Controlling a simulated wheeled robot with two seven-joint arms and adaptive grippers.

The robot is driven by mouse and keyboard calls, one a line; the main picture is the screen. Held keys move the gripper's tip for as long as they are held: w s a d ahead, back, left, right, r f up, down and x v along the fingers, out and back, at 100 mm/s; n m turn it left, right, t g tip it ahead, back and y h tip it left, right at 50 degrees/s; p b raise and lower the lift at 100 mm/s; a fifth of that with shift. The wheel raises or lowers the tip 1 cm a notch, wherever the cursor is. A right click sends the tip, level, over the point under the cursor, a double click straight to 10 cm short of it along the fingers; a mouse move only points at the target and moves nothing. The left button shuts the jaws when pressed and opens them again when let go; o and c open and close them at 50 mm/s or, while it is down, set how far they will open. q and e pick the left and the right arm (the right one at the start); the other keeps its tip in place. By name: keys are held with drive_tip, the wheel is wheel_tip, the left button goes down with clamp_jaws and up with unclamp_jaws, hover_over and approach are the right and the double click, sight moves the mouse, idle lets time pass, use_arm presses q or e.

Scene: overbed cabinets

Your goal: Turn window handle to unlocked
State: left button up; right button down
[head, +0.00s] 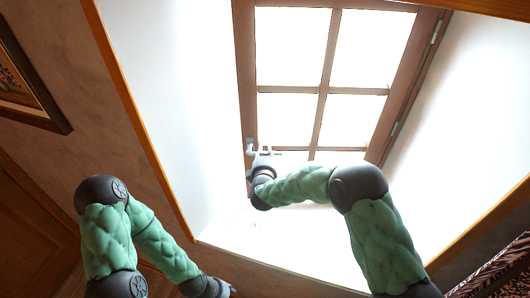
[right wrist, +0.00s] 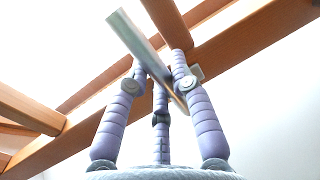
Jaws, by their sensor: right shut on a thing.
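The window (head: 322,90) has a brown wooden frame with several bright panes and stands in a white recess. Its grey metal handle (head: 250,147) is on the lower left of the frame. My right gripper (head: 262,158) is at the handle. In the right wrist view the handle (right wrist: 135,42) is a flat grey bar slanting between the fingers of my right gripper (right wrist: 163,82), which are closed on it. Behind it is the wooden frame (right wrist: 245,38). My left arm hangs low at the left, with its gripper (head: 226,290) at the bottom edge, too small and cut off to read.
White recess walls flank the window, and the sill (head: 285,240) below is bright and mostly clear. Hinges (head: 395,130) show on the right frame side. A framed picture (head: 30,90) hangs on the left wall. A dark patterned thing (head: 500,275) is at the lower right.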

drive_tip(key=shift+r, duration=0.1)
drive_tip(key=c, duration=1.1)
unclamp_jaws()
drive_tip(key=shift+o, duration=0.2)
drive_tip(key=shift+a, duration=0.1)
drive_tip(key=v, duration=1.2)
